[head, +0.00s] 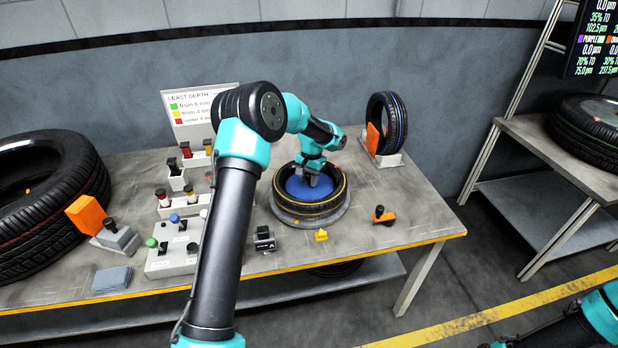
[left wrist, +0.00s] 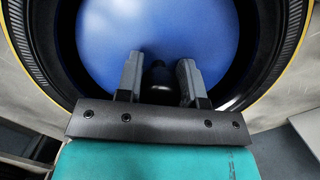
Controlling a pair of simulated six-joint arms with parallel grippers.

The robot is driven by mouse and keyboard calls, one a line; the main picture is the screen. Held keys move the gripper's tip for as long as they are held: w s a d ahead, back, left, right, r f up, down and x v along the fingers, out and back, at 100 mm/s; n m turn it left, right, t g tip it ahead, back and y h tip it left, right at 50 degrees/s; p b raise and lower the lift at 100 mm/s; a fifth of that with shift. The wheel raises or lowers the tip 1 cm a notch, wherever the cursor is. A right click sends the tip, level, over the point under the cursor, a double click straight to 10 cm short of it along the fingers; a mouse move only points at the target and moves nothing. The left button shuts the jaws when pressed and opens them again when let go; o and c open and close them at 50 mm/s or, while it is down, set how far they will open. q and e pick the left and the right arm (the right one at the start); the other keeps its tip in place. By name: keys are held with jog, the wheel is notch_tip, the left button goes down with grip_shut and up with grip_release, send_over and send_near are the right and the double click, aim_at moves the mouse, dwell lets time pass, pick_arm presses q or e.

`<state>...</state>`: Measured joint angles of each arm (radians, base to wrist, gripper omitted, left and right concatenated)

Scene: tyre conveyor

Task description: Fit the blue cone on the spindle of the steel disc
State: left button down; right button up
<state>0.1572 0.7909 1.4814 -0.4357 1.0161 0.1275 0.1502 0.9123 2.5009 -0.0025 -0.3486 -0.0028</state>
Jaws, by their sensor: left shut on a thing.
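My left gripper (head: 312,179) reaches down into the opening of a tyre (head: 308,208) with a yellow line on its side. The tyre lies flat on the round steel disc (head: 290,221) on the table. The blue cone (head: 297,189) is inside the tyre's opening. In the left wrist view the blue cone (left wrist: 160,30) fills the opening, and my left gripper (left wrist: 160,82) is shut on its black knob (left wrist: 160,78). The spindle is hidden under the cone, so I cannot tell how fully the cone sits on it. My right gripper is out of view.
Left of the disc stand a grey block with coloured knobs (head: 170,262) and a sign (head: 195,105). A yellow piece (head: 321,235) and an orange tool (head: 384,216) lie in front. Another tyre stands upright (head: 393,112) behind; a large tyre (head: 45,200) lies far left.

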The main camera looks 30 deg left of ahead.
pick_arm(q)
jog(key=c, duration=0.7)
grip_release()
jog(key=shift+o, duration=0.2)
notch_tip(320, 180, up, 17)
jog(key=w, duration=0.2)
jog(key=shift+w, duration=0.3)
jog(key=shift+r, duration=0.1)
